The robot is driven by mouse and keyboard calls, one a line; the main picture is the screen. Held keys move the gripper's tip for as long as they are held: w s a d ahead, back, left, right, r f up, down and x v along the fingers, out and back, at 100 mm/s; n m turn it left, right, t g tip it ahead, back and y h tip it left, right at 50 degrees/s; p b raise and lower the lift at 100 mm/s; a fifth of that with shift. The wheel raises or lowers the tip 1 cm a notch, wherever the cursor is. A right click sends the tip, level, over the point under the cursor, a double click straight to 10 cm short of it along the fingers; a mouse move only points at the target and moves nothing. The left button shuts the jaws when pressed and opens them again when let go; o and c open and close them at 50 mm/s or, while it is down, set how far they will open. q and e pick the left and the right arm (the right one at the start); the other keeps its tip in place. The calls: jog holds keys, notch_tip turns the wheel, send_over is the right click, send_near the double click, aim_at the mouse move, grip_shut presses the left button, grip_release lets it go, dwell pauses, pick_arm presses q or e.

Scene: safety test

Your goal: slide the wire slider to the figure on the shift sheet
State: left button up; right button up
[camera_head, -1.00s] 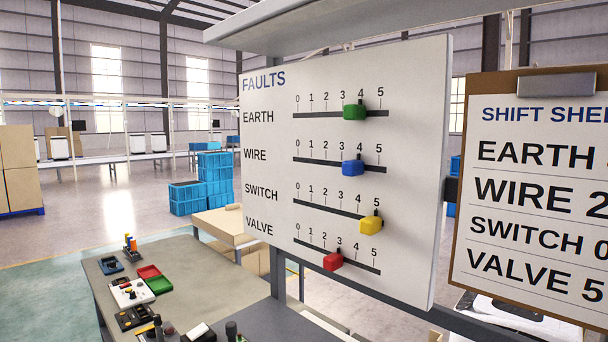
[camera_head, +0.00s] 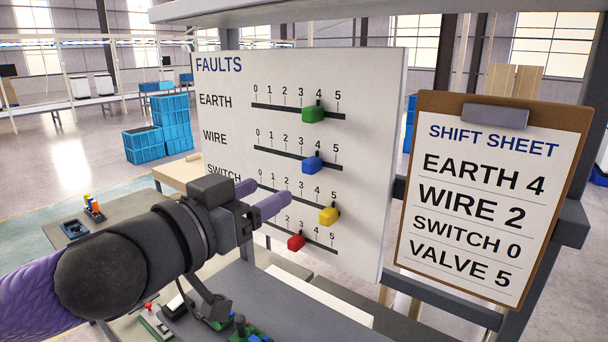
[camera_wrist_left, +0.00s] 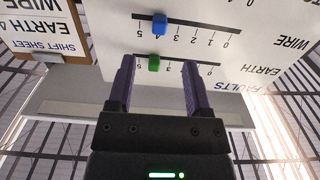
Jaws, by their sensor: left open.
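The blue wire slider (camera_head: 312,166) sits near 4 on its track on the white faults board (camera_head: 375,130); it also shows in the left wrist view (camera_wrist_left: 160,24), which is upside down. The shift sheet (camera_head: 480,210) on a brown clipboard reads WIRE 2. My left gripper (camera_head: 270,193) is open and empty, its purple fingers pointing at the board left of and below the blue slider. It hides part of the switch and valve rows. In the left wrist view the green earth slider (camera_wrist_left: 154,64) appears between my fingers (camera_wrist_left: 157,72). My right gripper is not in view.
The green earth slider (camera_head: 313,114) is near 4, the yellow switch slider (camera_head: 329,215) near 5 and the red valve slider (camera_head: 296,242) near 3. A grey shelf (camera_head: 300,10) runs above the board. Small items lie on the bench below.

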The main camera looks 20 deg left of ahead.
aim_at(306, 172)
pick_arm(q)
jog(key=p+x, duration=0.3)
jog(key=x, duration=0.5)
jog(key=shift+w+d+p, duration=0.2)
jog(key=shift+w+p, duration=0.15)
jog(key=shift+p, duration=0.05)
jog(key=shift+w+d+f, duration=0.1)
jog(key=shift+w+d, duration=0.05)
jog(key=shift+w, duration=0.3)
grip_shut()
dwell(0.4)
